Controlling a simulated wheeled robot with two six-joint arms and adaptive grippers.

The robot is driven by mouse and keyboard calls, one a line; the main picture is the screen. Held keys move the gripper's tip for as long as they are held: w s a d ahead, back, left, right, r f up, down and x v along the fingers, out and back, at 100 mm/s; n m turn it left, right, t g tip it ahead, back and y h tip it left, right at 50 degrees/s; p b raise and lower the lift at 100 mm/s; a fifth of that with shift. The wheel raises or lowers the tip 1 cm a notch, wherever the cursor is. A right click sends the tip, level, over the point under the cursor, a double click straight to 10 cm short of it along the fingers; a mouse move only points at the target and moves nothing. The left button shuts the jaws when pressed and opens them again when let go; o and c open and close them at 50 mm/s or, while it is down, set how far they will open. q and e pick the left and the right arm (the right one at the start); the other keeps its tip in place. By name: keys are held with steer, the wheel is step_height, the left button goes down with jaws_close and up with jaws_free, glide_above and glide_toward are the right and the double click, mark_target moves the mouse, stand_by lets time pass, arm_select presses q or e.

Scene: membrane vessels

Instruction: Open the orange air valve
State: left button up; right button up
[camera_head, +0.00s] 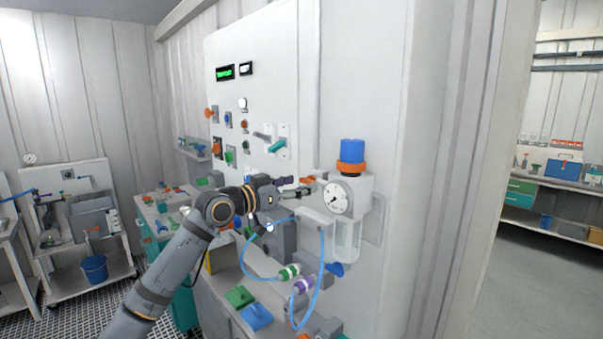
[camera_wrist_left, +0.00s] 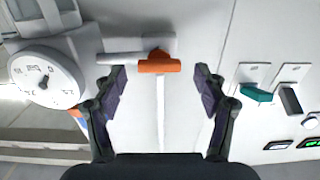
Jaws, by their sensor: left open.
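The orange air valve handle (camera_wrist_left: 160,66) sits on a pale pipe on the panel in the left wrist view, with a white tube running down from it. In the head view the orange handle (camera_head: 307,180) is just left of the gauge. My left gripper (camera_wrist_left: 161,78) is open, one finger on each side of the handle, with gaps between the fingers and it. In the head view my left gripper (camera_head: 292,188) points at the valve, its fingers partly hidden. My right gripper is not in view.
A round white gauge (camera_head: 338,198) stands right of the valve, under a blue-topped regulator (camera_head: 352,152) with an orange ring. Blue hose (camera_head: 248,258) loops below my wrist. A green lever (camera_head: 277,146) is on the panel above. A shelf with coloured blocks is below.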

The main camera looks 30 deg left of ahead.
arm_select(q)
steer(key=shift+x, duration=0.8)
steer(key=shift+c, duration=0.3)
steer(key=c, duration=1.1)
